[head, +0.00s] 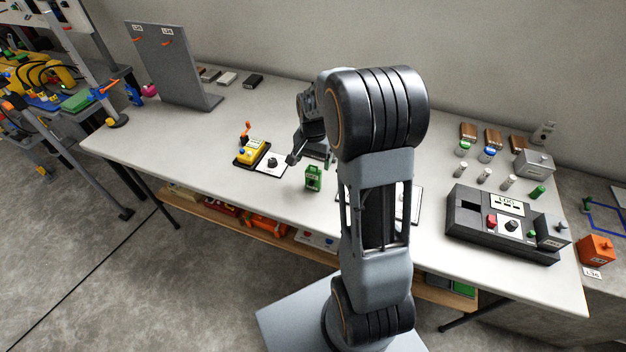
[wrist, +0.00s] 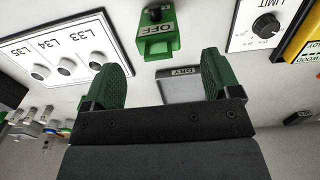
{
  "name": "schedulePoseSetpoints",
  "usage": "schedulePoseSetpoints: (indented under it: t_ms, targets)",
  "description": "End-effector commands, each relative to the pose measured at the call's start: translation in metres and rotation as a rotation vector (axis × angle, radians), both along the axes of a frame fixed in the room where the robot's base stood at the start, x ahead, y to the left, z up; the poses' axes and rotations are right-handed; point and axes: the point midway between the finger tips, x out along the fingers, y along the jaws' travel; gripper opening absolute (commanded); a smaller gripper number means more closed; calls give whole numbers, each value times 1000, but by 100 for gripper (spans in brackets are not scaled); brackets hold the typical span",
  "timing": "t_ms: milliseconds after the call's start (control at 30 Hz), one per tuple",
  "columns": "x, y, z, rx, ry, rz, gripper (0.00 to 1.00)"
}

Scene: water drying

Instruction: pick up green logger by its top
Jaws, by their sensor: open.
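The green logger (head: 313,178) stands upright on the table, left of my arm in the head view. In the wrist view the green logger (wrist: 158,42) shows an OFF label and a dark knob on its top. My gripper (wrist: 168,75) is open and empty, its two green-padded fingers spread wide. The logger appears beyond the fingertips, between them sideways, and apart from both. In the head view my gripper (head: 294,158) is just behind and left of the logger, partly hidden by my arm.
A LIMIT dial plate (head: 270,164) and a yellow device (head: 250,152) sit to the left. A grey DRY plate (wrist: 182,88) shows between my fingers. A white board labelled L33, L34, L35 (wrist: 66,45) lies nearby. A black console (head: 470,228) stands at the right. The table's front left is clear.

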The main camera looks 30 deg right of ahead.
Motion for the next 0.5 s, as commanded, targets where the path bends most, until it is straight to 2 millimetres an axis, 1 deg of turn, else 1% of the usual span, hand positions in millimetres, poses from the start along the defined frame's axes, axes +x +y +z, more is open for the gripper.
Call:
schedulePoseSetpoints:
  t_ms: [167, 400, 500]
  targets:
    - [-1, 0, -9, 1, 2, 1, 83]
    - [-3, 0, -41, 1, 2, 1, 83]
    - [-2, 0, -51, 0, 1, 1, 83]
